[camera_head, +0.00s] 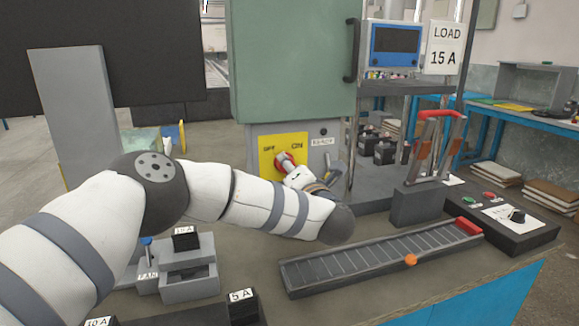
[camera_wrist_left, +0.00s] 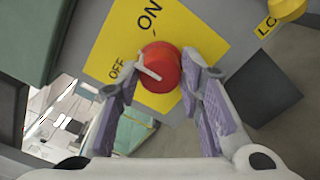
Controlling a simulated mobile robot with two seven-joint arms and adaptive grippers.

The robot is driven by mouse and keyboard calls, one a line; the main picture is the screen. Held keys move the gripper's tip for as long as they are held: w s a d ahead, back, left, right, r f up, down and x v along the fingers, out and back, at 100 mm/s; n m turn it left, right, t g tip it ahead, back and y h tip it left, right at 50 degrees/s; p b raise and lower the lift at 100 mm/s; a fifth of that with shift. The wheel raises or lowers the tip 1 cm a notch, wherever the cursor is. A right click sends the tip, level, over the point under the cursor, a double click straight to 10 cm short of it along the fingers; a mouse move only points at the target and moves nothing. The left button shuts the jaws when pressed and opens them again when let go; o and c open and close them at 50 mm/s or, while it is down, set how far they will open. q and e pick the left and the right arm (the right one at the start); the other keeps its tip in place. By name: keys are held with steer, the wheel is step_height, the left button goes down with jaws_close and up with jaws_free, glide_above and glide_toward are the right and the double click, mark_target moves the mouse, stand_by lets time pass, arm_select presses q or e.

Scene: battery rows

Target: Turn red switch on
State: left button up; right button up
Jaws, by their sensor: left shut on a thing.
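The red switch (camera_head: 283,160) is a round red knob on a yellow plate (camera_head: 264,163) marked OFF and ON, on the front of a grey-green cabinet. In the left wrist view the knob (camera_wrist_left: 160,67) has a white pointer directed towards the OFF label. My left gripper (camera_head: 291,172) reaches the knob from the front, partly hidden by my wrist in the head view. In the left wrist view its two purple-padded fingers (camera_wrist_left: 160,82) are closed on the knob, one on each side. My right gripper is not in view.
A lever switch with a red handle (camera_head: 441,114) stands right of my arm. A ribbed grey tray (camera_head: 340,268) with an orange knob lies in front. A control box (camera_head: 510,232) is at the right. Small blocks and holders (camera_head: 190,282) stand at front left.

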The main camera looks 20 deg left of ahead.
arm_select(q)
steer(key=shift+m+p, duration=0.5)
steer(key=shift+m, duration=4)
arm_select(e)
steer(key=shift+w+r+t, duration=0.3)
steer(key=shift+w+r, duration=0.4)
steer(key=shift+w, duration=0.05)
arm_select(q)
steer(key=shift+f, duration=0.1)
steer(key=o, duration=1.2)
steer(key=shift+c, duration=0.2)
steer(key=v, duration=1.2)
